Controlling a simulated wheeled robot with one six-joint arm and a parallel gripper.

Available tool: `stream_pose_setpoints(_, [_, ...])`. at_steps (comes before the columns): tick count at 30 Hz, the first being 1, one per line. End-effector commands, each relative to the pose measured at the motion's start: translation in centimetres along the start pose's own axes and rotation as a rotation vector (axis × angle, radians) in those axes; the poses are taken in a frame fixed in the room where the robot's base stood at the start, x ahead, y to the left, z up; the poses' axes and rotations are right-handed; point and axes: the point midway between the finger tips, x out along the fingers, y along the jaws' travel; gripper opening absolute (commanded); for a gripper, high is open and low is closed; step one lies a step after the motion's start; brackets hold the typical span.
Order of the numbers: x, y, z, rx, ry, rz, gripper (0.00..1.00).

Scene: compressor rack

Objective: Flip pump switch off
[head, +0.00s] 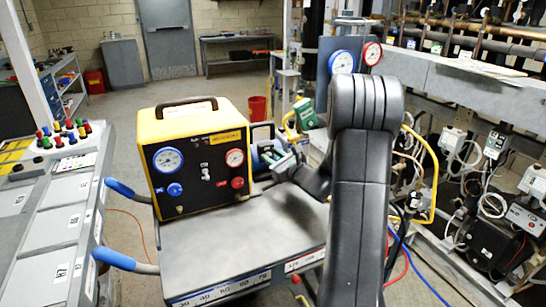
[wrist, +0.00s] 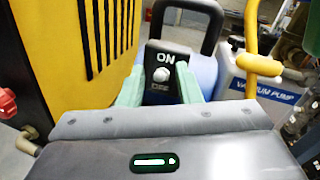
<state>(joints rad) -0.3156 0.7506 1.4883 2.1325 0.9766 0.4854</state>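The pump switch (wrist: 161,74) is a small pale toggle on a black plate. ON is printed above it and OFF below. I cannot tell clearly which way the toggle leans. In the head view my gripper (head: 284,160) is beside the yellow unit.
The yellow gauge unit (head: 199,112) stands on a grey cart (head: 190,250) just left of my gripper. A yellow hose (wrist: 262,62) runs close at the right of the switch. A green bottle (head: 304,113) stands behind. Pipes and the compressor rack fill the right side.

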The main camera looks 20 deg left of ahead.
Motion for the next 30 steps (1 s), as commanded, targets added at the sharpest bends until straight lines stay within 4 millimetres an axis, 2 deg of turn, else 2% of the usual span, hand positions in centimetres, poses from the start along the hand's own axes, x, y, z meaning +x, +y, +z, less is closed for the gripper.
stream_pose_setpoints(1, [0.0,0.0,0.0,0.0,0.0,0.0,0.29])
stream_pose_setpoints(5, [0.0,0.0,0.0,0.0,0.0,0.0,0.04])
stream_pose_setpoints(6, [0.0,0.0,0.0,0.0,0.0,0.0,0.0])
stream_pose_setpoints(14, [0.0,0.1,-0.3,-0.003,-0.012,-0.003,0.0])
stream_pose_setpoints(30, [-0.1,0.2,-1.1,-0.038,-0.155,-0.04,0.0])
